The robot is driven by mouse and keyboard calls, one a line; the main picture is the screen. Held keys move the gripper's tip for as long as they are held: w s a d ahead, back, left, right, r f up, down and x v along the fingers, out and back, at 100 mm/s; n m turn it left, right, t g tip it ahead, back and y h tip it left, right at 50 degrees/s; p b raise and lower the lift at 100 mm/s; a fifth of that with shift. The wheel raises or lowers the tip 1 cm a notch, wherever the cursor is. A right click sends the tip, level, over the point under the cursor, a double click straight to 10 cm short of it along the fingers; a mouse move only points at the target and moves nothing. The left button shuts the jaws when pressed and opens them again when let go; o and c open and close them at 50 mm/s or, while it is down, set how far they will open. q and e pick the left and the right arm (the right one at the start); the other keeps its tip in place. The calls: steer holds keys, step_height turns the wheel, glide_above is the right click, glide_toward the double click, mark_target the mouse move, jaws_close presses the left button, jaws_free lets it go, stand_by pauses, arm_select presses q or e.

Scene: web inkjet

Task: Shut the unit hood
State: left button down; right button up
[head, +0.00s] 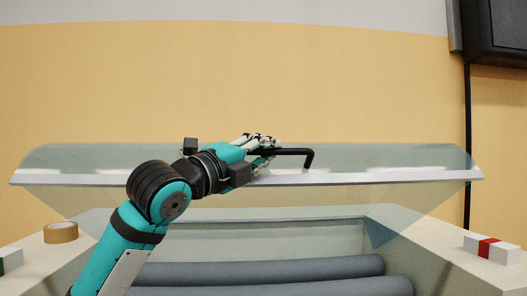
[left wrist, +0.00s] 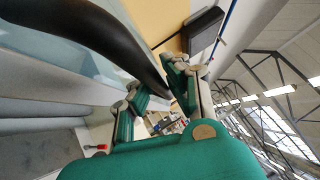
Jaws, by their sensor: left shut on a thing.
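The unit hood (head: 400,178) is a clear, tinted cover with a pale front edge. It stands raised over the unit, with a gap beneath it where grey rollers (head: 260,270) show. A black bar handle (head: 297,151) sits on the hood's front edge. My left gripper (head: 264,146) is shut on the handle, whose right end sticks out past the fingers. In the left wrist view the handle (left wrist: 105,35) shows large and dark, running close to the green fingers (left wrist: 155,95). The exact finger contact is partly hidden. My right gripper is in neither view.
A tan tape roll (head: 61,232) and a partly cut-off box (head: 10,261) sit on the unit's left ledge. A white box with a red band (head: 490,249) sits on the right ledge. A dark screen (head: 495,32) hangs on the wall at upper right.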

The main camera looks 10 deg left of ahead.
arm_select(q)
steer(key=s+f+b, duration=0.4)
steer(key=f+b, duration=0.3)
steer(key=f, duration=0.5)
steer(key=shift+s+d+f+m+b, duration=0.2)
steer(key=shift+d+m+b, duration=0.1)
steer(key=shift+d, duration=0.1)
steer(key=c, duration=1.3)
jaws_free()
steer(key=shift+r, duration=0.1)
steer(key=shift+c, duration=0.2)
steer(key=shift+s, duration=0.1)
steer(key=r+v, duration=0.2)
steer(key=v, duration=1.4)
steer(key=shift+s+a+r, duration=0.25)
steer(key=shift+s+a, duration=0.15)
steer(key=shift+a, duration=0.05)
